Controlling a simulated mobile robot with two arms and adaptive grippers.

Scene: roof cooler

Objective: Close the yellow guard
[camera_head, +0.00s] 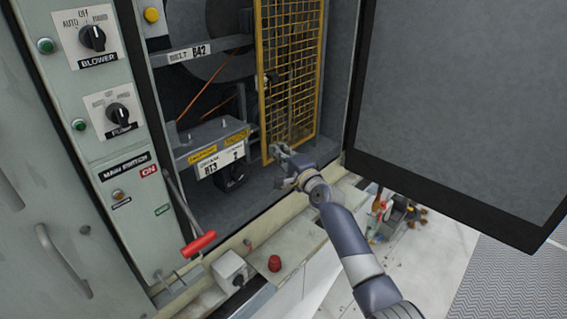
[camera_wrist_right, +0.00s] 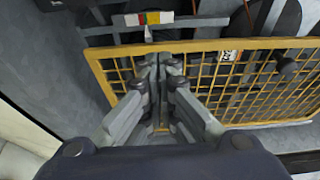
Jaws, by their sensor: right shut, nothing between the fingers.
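The yellow guard (camera_head: 291,75) is a tall wire-mesh panel in a yellow frame. It stands at the right side of the open cabinet bay, turned at an angle, and the belt and wheel show uncovered to its left. My right gripper (camera_head: 281,153) is shut and empty at the guard's lower left corner. In the right wrist view the mesh guard (camera_wrist_right: 265,85) spreads behind my right gripper (camera_wrist_right: 158,65), whose fingers are together in front of its frame. I cannot tell whether they touch it. My left gripper is not in view.
A dark wheel and orange belt sit under the "BELT B42" label (camera_head: 190,54). A large dark door (camera_head: 455,95) stands open at right. A red-handled lever (camera_head: 198,244) and red knob (camera_head: 274,263) are in front. A switch panel (camera_head: 100,110) is at left.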

